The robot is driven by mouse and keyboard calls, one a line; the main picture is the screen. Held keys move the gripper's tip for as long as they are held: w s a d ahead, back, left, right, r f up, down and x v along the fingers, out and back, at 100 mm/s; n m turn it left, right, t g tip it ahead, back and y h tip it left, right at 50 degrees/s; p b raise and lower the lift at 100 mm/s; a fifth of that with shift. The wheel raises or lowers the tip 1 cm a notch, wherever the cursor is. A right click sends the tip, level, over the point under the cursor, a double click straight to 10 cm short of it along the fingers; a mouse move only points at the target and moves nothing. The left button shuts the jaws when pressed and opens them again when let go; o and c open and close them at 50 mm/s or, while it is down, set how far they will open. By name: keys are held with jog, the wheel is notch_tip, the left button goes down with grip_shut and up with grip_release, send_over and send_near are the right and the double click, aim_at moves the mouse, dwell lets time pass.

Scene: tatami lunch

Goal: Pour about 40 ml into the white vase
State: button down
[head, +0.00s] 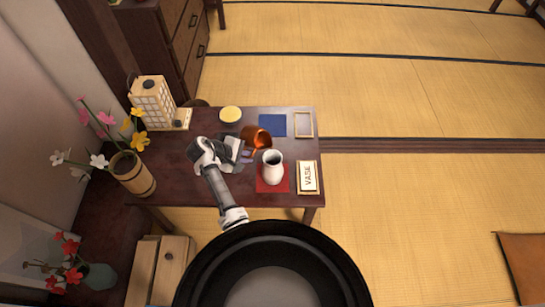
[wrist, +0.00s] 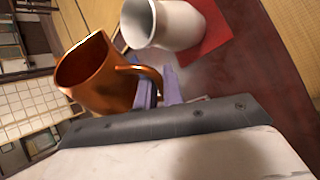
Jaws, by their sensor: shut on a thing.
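The white vase (head: 272,167) stands upright on a red mat (head: 268,186) near the front right of the dark table. It also shows at the top of the wrist view (wrist: 172,24). My gripper (head: 247,153) is shut on the handle of a copper jug (head: 258,138), seen in the wrist view with the jug (wrist: 110,85) to the left of my fingers (wrist: 160,92). The jug looks tilted, with its open mouth visible, just behind and left of the vase. No stream of liquid shows, and the liquid level in the jug and vase cannot be seen.
A blue mat (head: 272,125), a wooden frame (head: 303,124) and a yellow round lidded thing (head: 230,114) lie at the table's back. A lantern (head: 152,100) and flower bucket (head: 132,173) are on the left.

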dwell(0.9)
jog(key=shift+d+g+h+p, duration=0.15)
jog(key=shift+g+h+p, duration=0.2)
jog(key=shift+p, duration=0.2)
jog(key=shift+r+n+g+h+p, duration=0.35)
jog(key=shift+r+n+h+p, duration=0.15)
jog(key=shift+p, duration=0.25)
jog(key=shift+w+f+g+b, duration=0.1)
jog(key=shift+f+g+b, duration=0.2)
jog(key=shift+f+b, duration=0.05)
jog(key=w+a+f+n+g+h+b, duration=0.1)
jog(key=w+f+n+g+h+b, duration=0.1)
jog(key=b, duration=1)
jog(key=shift+w+a+f+n+g+h, duration=0.3)
jog(key=shift+w+f+g+h, duration=0.25)
jog(key=shift+f+g+h, duration=0.75)
jog(key=shift+f+b, duration=0.1)
jog(key=shift+b, duration=0.2)
